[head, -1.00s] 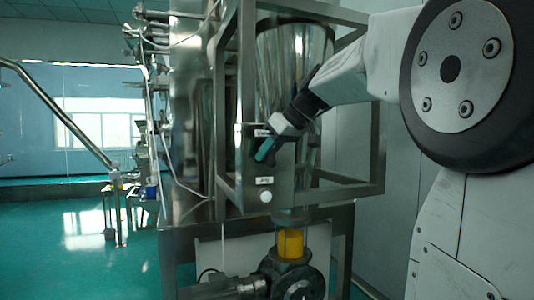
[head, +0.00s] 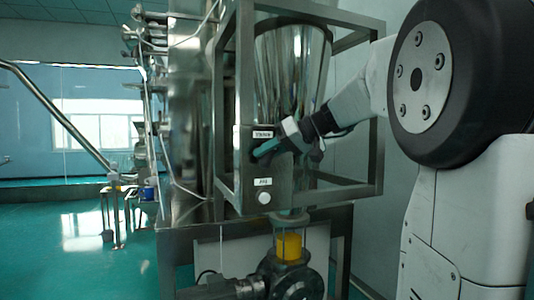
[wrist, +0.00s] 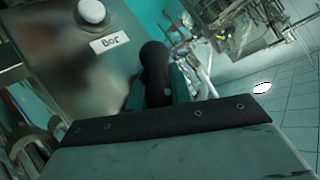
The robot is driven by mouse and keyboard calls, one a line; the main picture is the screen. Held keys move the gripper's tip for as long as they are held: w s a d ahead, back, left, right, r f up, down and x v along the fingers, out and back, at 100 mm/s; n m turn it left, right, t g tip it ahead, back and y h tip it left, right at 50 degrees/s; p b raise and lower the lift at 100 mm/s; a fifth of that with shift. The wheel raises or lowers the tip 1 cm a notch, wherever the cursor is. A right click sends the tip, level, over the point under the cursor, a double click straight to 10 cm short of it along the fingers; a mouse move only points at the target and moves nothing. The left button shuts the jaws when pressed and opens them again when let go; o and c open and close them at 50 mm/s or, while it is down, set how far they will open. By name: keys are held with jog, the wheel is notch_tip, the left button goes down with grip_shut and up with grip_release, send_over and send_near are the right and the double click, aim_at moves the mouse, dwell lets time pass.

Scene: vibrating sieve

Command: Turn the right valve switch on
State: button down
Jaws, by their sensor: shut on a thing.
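The metal switch panel (head: 250,189) is on the front of the steel frame, with a label above and another below. My gripper (head: 262,149) is at the panel just under the upper label, its teal fingers slanting down to the left. In the wrist view my gripper (wrist: 158,88) is shut on a black rounded switch handle (wrist: 155,68), held between the teal fingers. The handle's base is hidden, so I cannot tell the switch's setting. In the head view the gripper covers the switch.
A white round button (head: 264,198) sits lower on the panel, and also shows in the wrist view (wrist: 91,11). Steel frame bars (head: 376,130) surround the metal hopper (head: 290,65), close to my arm. A yellow section (head: 289,246) and motor lie below. Open green floor (head: 80,250) is at left.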

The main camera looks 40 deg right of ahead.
jog(key=c, duration=1.5)
grip_release()
jog(key=shift+c, duration=0.2)
jog(key=v, duration=0.8)
jog(key=shift+f, duration=0.1)
